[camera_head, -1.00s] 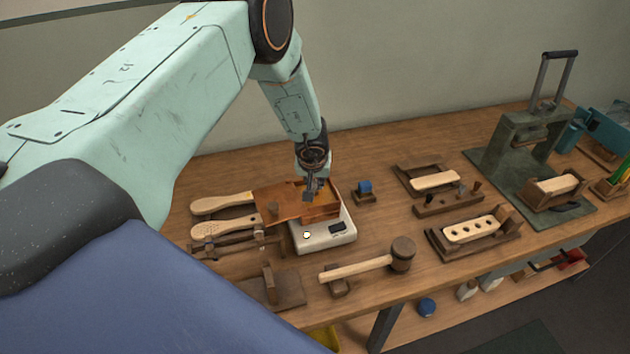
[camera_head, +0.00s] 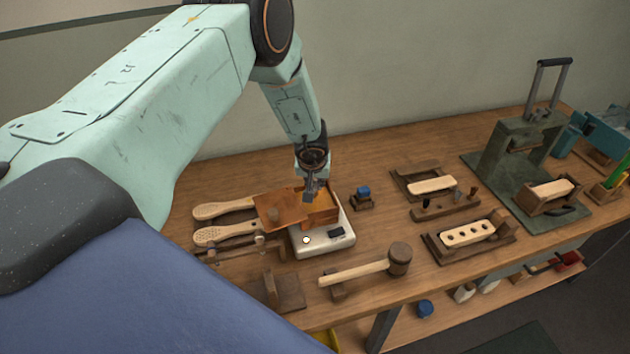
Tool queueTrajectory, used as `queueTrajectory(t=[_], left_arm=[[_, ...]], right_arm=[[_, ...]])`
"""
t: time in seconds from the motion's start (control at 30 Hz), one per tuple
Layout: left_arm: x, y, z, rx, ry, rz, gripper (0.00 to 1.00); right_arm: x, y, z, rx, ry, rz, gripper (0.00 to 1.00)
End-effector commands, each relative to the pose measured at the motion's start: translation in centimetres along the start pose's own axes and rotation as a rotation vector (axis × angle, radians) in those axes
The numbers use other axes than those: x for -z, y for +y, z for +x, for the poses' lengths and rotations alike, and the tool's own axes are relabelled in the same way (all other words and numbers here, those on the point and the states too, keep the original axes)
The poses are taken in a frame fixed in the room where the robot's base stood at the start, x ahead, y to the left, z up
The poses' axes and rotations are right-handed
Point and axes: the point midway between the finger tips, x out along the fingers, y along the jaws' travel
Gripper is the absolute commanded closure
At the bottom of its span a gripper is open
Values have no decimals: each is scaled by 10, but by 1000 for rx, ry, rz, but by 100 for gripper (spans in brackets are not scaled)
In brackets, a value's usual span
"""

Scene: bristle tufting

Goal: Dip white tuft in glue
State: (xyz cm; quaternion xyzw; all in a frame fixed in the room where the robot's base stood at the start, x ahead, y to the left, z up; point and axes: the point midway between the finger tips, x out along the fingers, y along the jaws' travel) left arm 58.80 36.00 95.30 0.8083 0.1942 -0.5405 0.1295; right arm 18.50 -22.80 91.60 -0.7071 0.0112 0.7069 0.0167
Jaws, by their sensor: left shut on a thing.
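My left gripper (camera_head: 312,194) is over the copper-brown glue pot (camera_head: 322,214), with its fingers pointing down at the pot's open top. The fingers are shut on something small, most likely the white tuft. The tuft itself is hidden or too small to make out, and I cannot tell whether it touches the glue. Yellowish glue (camera_head: 324,197) shows inside the pot. The pot's brown lid (camera_head: 285,208) leans open on the left side, with a small knob on it. The pot stands on a white heater (camera_head: 318,242). My right gripper is out of view.
Two pale brush handles (camera_head: 222,210) lie left of the pot. A wooden mallet (camera_head: 365,268) lies in front. A small blue-topped block (camera_head: 362,193) stands to the right. Brush blocks in trays (camera_head: 470,236) and a green press (camera_head: 515,150) are farther right. The back of the bench is clear.

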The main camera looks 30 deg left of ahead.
Motion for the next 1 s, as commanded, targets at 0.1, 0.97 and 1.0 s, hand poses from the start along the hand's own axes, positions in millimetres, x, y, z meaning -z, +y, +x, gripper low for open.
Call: queueTrajectory(t=[0.1, 0.97, 1.0], left_arm=[[4, 0, -9, 0, 0, 0, 100], [21, 0, -50, 0, 0, -1, 100], [21, 0, -50, 0, 0, -1, 100]], right_arm=[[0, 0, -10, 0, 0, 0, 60], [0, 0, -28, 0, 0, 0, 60], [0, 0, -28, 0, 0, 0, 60]])
